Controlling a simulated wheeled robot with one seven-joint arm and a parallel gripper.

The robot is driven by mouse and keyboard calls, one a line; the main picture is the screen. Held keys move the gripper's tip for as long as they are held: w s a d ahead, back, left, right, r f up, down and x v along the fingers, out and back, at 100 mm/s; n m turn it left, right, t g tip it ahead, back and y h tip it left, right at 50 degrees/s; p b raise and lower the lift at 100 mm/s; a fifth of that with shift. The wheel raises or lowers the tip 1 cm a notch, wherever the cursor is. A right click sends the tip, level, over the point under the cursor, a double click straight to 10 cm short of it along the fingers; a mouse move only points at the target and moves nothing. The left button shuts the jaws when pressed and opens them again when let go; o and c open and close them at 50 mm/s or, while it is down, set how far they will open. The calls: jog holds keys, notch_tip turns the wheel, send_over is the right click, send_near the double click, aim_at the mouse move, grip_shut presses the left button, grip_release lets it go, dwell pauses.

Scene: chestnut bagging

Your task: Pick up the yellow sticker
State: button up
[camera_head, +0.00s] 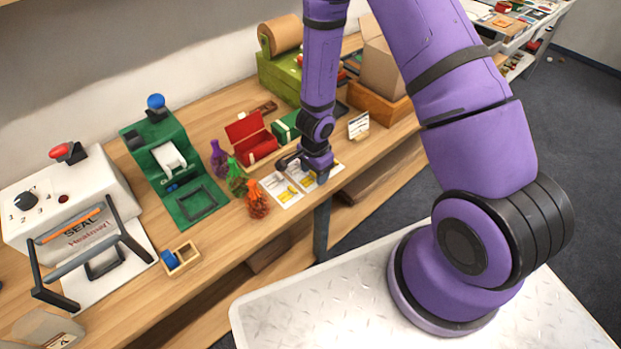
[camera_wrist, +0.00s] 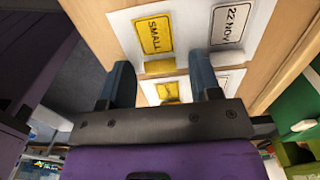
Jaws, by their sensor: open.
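A yellow sticker marked SMALL (camera_wrist: 153,36) lies on a white sheet (camera_wrist: 190,15) in the wrist view. A second yellow sticker (camera_wrist: 172,91) lies on another white sheet, partly hidden by my gripper. A white sticker marked 22 NOV (camera_wrist: 228,24) is beside the SMALL one. In the head view the sheets (camera_head: 281,190) lie near the table's front edge, with small yellow patches (camera_head: 291,189) on them. My gripper (camera_wrist: 168,80) is open above the sheets, its two fingers apart with nothing held. In the head view my gripper (camera_head: 303,168) hides part of the sheets.
Purple, green and orange net bags (camera_head: 257,200) stand left of the sheets. A red box (camera_head: 251,137) is behind, and a small card on a stand (camera_head: 358,125) is to the right. A green machine (camera_head: 172,165) and a white sealer (camera_head: 75,220) stand further left.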

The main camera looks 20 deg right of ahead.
dwell(0.3)
jog(key=c, duration=1)
